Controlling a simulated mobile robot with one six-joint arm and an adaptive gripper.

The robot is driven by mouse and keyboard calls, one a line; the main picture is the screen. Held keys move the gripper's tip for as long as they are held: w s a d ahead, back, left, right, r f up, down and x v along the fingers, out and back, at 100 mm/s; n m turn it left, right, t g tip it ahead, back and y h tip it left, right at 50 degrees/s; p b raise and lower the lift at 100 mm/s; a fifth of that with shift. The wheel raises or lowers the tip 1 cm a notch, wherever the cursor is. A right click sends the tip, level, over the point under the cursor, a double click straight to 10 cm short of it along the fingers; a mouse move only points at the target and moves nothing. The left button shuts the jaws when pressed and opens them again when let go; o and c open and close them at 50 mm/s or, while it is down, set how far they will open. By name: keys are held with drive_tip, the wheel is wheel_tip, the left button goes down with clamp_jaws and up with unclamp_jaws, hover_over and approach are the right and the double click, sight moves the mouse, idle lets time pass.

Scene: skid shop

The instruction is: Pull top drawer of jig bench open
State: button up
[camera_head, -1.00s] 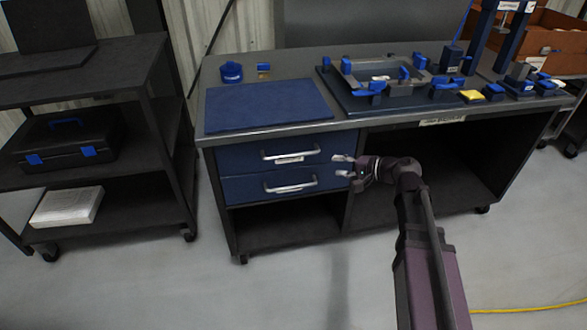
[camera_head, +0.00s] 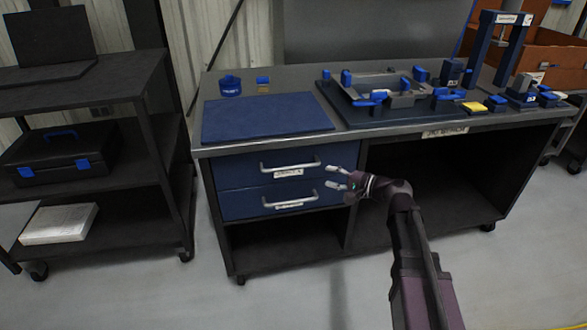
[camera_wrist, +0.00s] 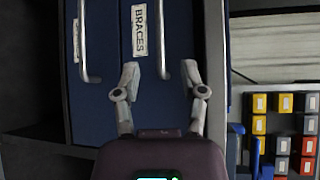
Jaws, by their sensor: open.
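The jig bench (camera_head: 345,139) has two blue drawers at its left, both looking flush and shut. The top drawer (camera_head: 235,172) carries a silver bar handle (camera_head: 290,164) with a white label under it. In the wrist view, turned sideways, this handle (camera_wrist: 163,35) runs beside a label reading "BRACES" (camera_wrist: 138,30). The lower drawer (camera_head: 237,205) has its own handle (camera_head: 290,200). My gripper (camera_head: 329,177) is open and empty, just right of the handles. In the wrist view its fingertips (camera_wrist: 160,76) lie either side of the top handle's near end; contact cannot be told.
A blue mat (camera_head: 265,117) and a fixture plate (camera_head: 400,108) with blue clamps lie on the bench top. A black cart (camera_head: 150,140) with a toolbox (camera_head: 60,155) stands at the left. Open floor (camera_head: 290,290) lies in front. Coloured bins (camera_wrist: 285,130) show at the wrist view's right.

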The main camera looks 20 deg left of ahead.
sight(295, 168)
drive_tip(key=b+x, duration=0.2)
drive_tip(key=x, duration=1.1)
drive_tip(key=shift+w+a+f, duration=0.1)
drive_tip(key=shift+a, duration=0.2)
drive_tip(key=shift+d, duration=0.1)
clamp_jaws()
